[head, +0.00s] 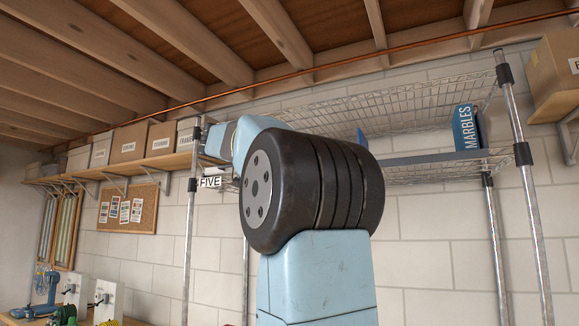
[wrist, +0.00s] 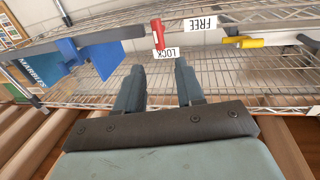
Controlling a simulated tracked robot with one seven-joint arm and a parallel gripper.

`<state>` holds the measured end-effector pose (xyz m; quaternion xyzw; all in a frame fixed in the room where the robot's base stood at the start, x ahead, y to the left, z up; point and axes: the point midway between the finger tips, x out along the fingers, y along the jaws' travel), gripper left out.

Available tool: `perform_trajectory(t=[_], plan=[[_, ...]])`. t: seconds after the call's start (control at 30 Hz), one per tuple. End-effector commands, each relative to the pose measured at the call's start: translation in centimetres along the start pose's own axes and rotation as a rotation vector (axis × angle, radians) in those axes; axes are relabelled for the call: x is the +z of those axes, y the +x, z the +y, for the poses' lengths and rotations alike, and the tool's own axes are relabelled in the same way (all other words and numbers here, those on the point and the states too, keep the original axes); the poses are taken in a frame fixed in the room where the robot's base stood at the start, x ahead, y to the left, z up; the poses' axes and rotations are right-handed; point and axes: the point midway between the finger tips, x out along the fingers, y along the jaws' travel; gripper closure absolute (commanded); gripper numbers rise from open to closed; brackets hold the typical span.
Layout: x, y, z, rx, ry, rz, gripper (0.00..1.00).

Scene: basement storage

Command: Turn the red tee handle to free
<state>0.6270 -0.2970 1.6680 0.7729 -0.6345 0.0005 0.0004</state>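The red tee handle (wrist: 157,31) shows at the top middle of the wrist view, on the edge of a wire shelf. A white LOCK label (wrist: 166,53) is just below it in the picture, and a FREE label (wrist: 203,24) is to its right; both read upside down. My gripper (wrist: 159,65) is open, with its two fingers apart and pointing toward the handle. The handle lies beyond the fingertips, roughly in line with the gap, and nothing is held. The handle is not seen in the head view, where my arm covers the middle.
A yellow handle (wrist: 240,42) sits right of the red one in the wrist view. A blue MARBLES box (head: 466,127) stands on the wire rack (head: 400,106). A FIVE label (head: 210,182) shows left of my arm. Boxes (head: 130,142) line a wall shelf under the low joists.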

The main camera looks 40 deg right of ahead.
Motion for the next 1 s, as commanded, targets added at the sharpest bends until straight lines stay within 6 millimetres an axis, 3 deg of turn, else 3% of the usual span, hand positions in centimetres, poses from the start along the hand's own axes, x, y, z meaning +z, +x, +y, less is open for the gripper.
perform_trajectory(t=[0.3,0.5,0.7,1.0], plan=[[0.1,5.8,0.1,0.003,0.000,-0.002,0.62],[0.1,8.4,0.1,0.002,0.000,-0.001,0.62],[0.0,9.7,0.0,0.000,0.000,-0.001,0.62],[0.0,9.8,0.1,0.000,0.000,-0.001,0.62]])
